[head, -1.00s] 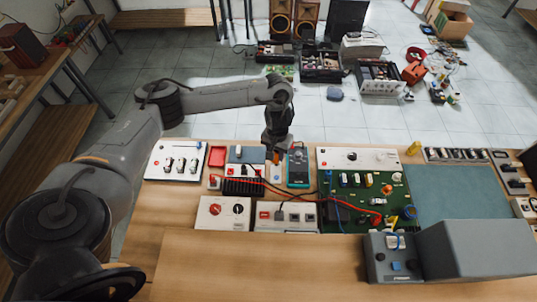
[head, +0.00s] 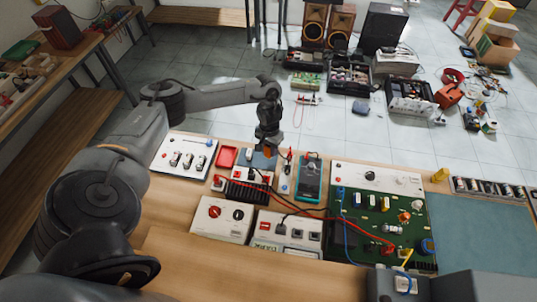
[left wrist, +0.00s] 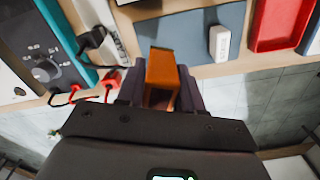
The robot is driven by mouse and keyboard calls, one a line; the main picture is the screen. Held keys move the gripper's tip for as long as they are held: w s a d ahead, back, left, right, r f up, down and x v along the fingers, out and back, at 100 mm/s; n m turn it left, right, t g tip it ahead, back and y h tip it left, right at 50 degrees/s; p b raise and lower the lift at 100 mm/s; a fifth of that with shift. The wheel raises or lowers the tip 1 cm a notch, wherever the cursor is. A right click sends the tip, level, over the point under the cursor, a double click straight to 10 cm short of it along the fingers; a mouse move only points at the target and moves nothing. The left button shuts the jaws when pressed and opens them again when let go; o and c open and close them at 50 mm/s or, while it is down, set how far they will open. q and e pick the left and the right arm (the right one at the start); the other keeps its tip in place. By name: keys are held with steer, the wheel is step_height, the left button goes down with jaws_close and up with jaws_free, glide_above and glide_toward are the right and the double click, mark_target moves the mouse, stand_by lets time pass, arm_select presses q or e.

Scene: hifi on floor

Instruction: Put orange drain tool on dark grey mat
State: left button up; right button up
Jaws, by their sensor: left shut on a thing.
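My left gripper (head: 267,152) is at the far edge of the table, and it also shows in the left wrist view (left wrist: 160,85). It is shut on the orange drain tool (left wrist: 163,70), a small orange block between its fingers. In the head view only a bit of the tool shows below the fingers. The dark grey mat (left wrist: 178,34), blue-grey in the picture, lies under the tool's front end, with a small white object on it. In the head view the mat (head: 243,158) is partly hidden by the gripper. I cannot tell whether the tool touches it.
A red tray (head: 228,157) lies left of the mat. A teal multimeter (head: 309,178) with leads and red plugs stands to the right. A black finned block (head: 247,191), a green circuit board (head: 385,222) and white panels crowd the table. A larger teal mat (head: 480,230) is bare.

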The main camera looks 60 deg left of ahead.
mark_target(269, 154)
arm_select(q)
steer(key=shift+s+a+f, duration=0.1)
steer(key=shift+a+f, duration=0.15)
steer(key=shift+f+b, duration=0.3)
steer(key=shift+f, duration=1.6)
steer(key=shift+f, duration=0.15)
steer(key=o, duration=1)
step_height(269, 154, up, 11)
steer(key=shift+r+p, duration=0.1)
steer(key=shift+p, duration=1.05)
steer(key=shift+r, duration=0.6)
